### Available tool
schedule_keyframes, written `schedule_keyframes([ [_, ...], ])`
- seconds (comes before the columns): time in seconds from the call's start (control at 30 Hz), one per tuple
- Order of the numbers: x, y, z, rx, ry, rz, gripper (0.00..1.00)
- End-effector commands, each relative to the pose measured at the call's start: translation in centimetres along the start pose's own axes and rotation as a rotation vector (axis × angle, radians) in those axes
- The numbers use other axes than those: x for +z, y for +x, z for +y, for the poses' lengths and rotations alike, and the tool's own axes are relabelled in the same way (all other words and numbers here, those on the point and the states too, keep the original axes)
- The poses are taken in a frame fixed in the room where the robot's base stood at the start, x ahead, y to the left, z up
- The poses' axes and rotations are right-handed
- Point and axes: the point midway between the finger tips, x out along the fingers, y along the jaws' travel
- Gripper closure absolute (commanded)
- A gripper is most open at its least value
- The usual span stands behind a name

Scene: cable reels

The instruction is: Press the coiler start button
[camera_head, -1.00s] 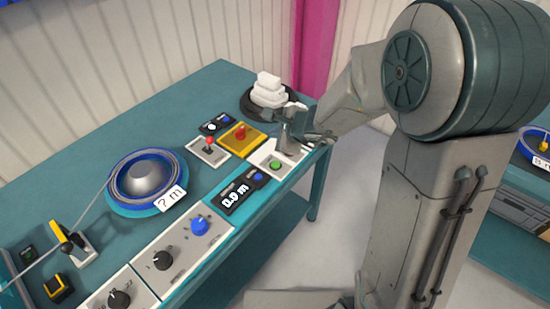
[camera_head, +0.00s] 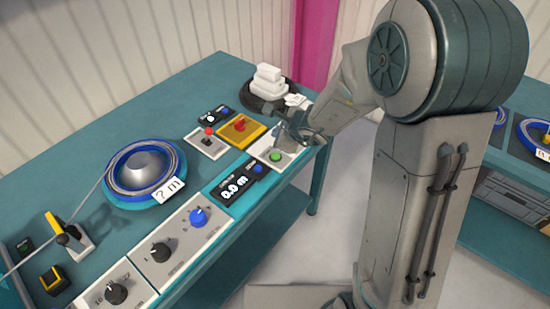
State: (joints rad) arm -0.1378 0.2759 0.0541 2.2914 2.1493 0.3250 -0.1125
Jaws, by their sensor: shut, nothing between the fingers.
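A round green button (camera_head: 276,156) sits on a white panel (camera_head: 262,151) near the table's right front edge. My gripper (camera_head: 281,131) is shut and empty, pointing down just behind the green button. It looks close above the panel's back part; whether it touches anything I cannot tell. The button itself is uncovered. A blue-rimmed reel (camera_head: 118,183) with a silver hub and a "? m" tag lies left of the controls, with a cable running off to the left.
A yellow box with a red switch (camera_head: 240,127) and a white panel with a red lever (camera_head: 207,142) stand left of my gripper. White blocks (camera_head: 269,82) on a dark disc stand behind it. Knob panels (camera_head: 178,243) line the front edge.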

Motion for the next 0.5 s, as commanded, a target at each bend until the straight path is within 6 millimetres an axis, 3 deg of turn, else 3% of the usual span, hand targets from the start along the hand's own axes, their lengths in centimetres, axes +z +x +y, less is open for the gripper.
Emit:
schedule_keyframes([
  [0.2, -2.0, 2.8, 2.0, 0.001, 0.000, 0.001, 1.00],
  [0.5, -3.1, 4.3, 3.1, 0.000, -0.001, 0.000, 1.00],
])
